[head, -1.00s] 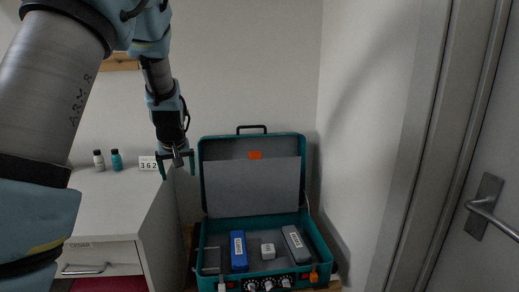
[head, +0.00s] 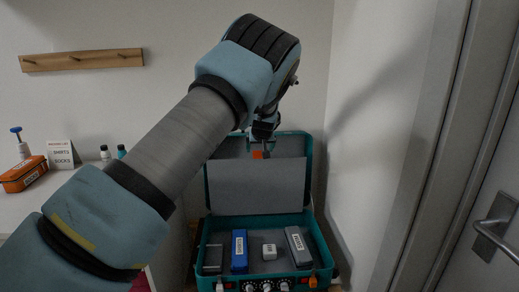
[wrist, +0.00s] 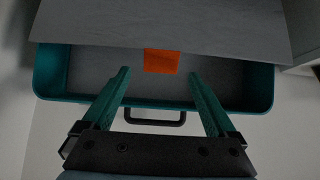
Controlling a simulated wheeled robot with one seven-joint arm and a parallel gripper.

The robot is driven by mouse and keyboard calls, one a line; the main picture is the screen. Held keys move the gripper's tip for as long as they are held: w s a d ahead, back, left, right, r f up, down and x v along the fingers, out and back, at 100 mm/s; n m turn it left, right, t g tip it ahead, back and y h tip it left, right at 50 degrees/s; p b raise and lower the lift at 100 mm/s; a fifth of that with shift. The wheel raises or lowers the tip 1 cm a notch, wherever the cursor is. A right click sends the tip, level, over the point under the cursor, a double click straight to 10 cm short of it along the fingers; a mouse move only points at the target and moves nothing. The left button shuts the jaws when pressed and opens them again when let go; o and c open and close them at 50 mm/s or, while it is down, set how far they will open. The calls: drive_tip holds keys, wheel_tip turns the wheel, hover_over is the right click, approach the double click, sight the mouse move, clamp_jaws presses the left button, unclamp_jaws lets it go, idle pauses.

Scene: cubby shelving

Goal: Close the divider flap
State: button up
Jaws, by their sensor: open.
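The divider flap (head: 257,187) is a grey panel standing up in front of the lid of an open teal case (head: 314,240). An orange tab (head: 257,154) sits at its top edge, and the tab also shows in the wrist view (wrist: 161,61). My gripper (head: 260,152) is at the top of the flap, close to the tab. In the wrist view my gripper (wrist: 158,72) is open, with one teal finger on each side of the tab. I cannot tell whether either finger touches it.
The case base holds a blue box (head: 239,252), a white block (head: 269,251) and grey boxes (head: 298,247). Knobs (head: 266,286) line its front. A wall is close on the right, then a door with a handle (head: 490,232). A white counter (head: 30,205) is at left.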

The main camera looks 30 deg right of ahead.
sight(259, 153)
drive_tip(key=shift+p+x, duration=0.35)
drive_tip(key=shift+x, duration=1.35)
drive_tip(key=shift+c, duration=0.4)
clamp_jaws()
